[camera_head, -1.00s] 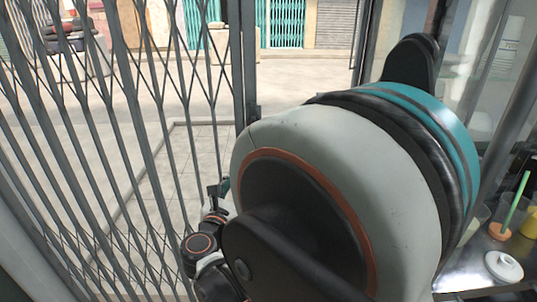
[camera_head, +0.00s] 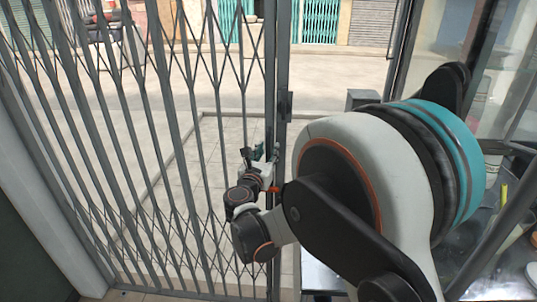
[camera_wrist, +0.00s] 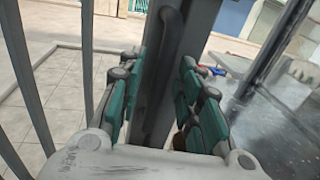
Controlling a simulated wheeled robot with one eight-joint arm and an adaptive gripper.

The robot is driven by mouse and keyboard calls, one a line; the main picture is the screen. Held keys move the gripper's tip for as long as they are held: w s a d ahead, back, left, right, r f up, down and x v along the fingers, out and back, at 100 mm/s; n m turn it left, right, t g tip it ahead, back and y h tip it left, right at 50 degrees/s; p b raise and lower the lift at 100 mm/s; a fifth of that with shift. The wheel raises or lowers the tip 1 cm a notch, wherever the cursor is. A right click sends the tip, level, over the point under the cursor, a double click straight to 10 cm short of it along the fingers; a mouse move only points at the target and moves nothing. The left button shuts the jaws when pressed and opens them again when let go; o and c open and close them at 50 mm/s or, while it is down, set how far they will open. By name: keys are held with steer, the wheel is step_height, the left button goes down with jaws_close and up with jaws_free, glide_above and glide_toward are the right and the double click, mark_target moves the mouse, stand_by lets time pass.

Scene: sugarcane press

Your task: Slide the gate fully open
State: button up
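The gate (camera_head: 190,130) is a grey folding lattice of upright bars and crossed links. It spans the left half of the head view and ends at a thick upright post (camera_head: 283,60). My gripper (camera_head: 258,155) is at this post, about mid-height. In the wrist view its two green-padded fingers (camera_wrist: 162,80) are spread apart, one on each side of a dark upright bar with a handle (camera_wrist: 172,35). Gaps show beside the bar, so I see no firm grip. Whether a pad touches it lower down is hidden.
A counter (camera_head: 490,250) with small items stands at the right, beside glass panels. My arm covers much of the centre right. Beyond the gate lie a tiled patch (camera_head: 205,165) and an open street.

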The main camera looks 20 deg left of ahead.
steer(key=shift+w, duration=0.55)
jaws_close()
